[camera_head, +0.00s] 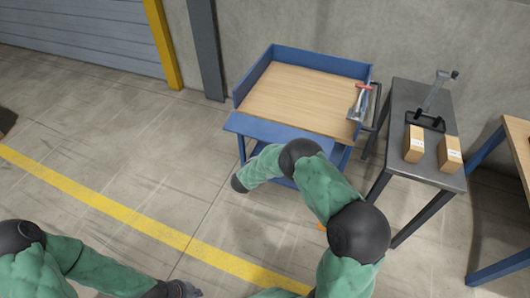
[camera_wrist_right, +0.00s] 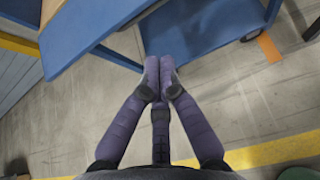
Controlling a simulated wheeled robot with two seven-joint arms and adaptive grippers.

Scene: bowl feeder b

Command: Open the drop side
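The blue cart has a wooden deck (camera_head: 305,97) with raised blue walls at the back, left and right. Its front drop side (camera_head: 275,133) is folded outward along the deck's front edge, and the deck is open there; its exact angle is unclear. The drop side also shows in the right wrist view (camera_wrist_right: 100,28). My right gripper (camera_wrist_right: 161,72) has its fingertips together, empty, pointing toward the cart's lower part and apart from the drop side. My right arm covers part of the cart's front in the head view. My left gripper (camera_head: 186,291) is at the bottom edge, partly cut off.
A red-handled tool (camera_head: 358,98) lies at the deck's right. A dark side table (camera_head: 405,168) with two cardboard boxes (camera_head: 414,144) stands right of the cart. The blue lower shelf (camera_wrist_right: 205,25) is under the deck. The floor left of the cart is clear.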

